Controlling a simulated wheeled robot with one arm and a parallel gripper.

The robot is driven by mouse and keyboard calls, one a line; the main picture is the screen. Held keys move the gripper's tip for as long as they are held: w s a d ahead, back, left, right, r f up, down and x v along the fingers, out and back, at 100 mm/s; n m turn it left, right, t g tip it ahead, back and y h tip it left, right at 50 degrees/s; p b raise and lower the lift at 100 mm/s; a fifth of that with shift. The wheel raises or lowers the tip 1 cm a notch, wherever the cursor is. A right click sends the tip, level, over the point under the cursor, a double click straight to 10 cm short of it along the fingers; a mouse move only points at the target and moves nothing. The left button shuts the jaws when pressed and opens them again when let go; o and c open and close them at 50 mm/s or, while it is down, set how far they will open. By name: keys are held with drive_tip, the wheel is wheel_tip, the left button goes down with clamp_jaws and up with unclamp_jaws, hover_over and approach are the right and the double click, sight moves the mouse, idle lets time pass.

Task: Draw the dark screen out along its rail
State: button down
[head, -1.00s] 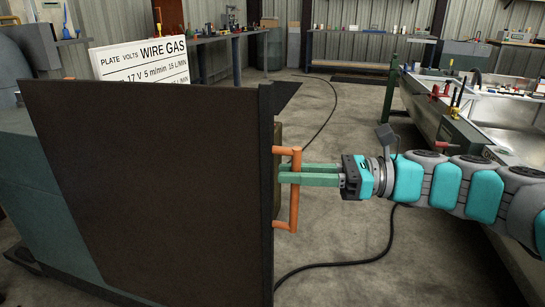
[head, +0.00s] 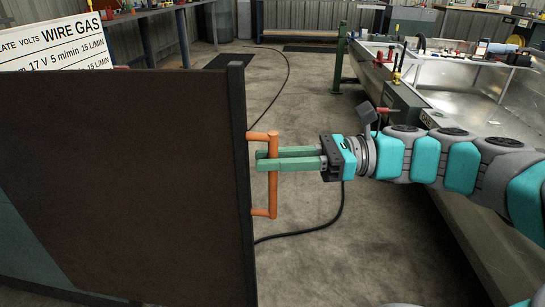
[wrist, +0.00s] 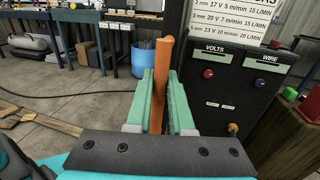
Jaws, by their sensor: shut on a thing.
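The dark screen (head: 120,170) is a large flat brown-black panel filling the left of the head view, with a dark post along its right edge. An orange handle (head: 273,190) stands out from that edge. My gripper (head: 264,160) reaches in from the right, its green fingers shut around the upright bar of the handle. In the wrist view the orange bar (wrist: 160,85) stands between the two green fingers (wrist: 162,100). Part of a green-grey surface (head: 40,250) shows at the screen's lower left. The rail is not clearly seen.
A white sign (head: 50,42) stands behind the screen. A control panel (wrist: 235,85) with knobs is close on the right in the wrist view. A metal sink bench (head: 460,85) runs along the right. A black cable (head: 325,225) lies on the open concrete floor between.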

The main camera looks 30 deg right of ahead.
drive_tip(key=c, duration=0.8)
unclamp_jaws()
drive_tip(key=shift+s+d, duration=0.1)
drive_tip(key=v, duration=0.7)
drive_tip(key=shift+s+d, duration=0.2)
drive_tip(key=shift+d, duration=0.15)
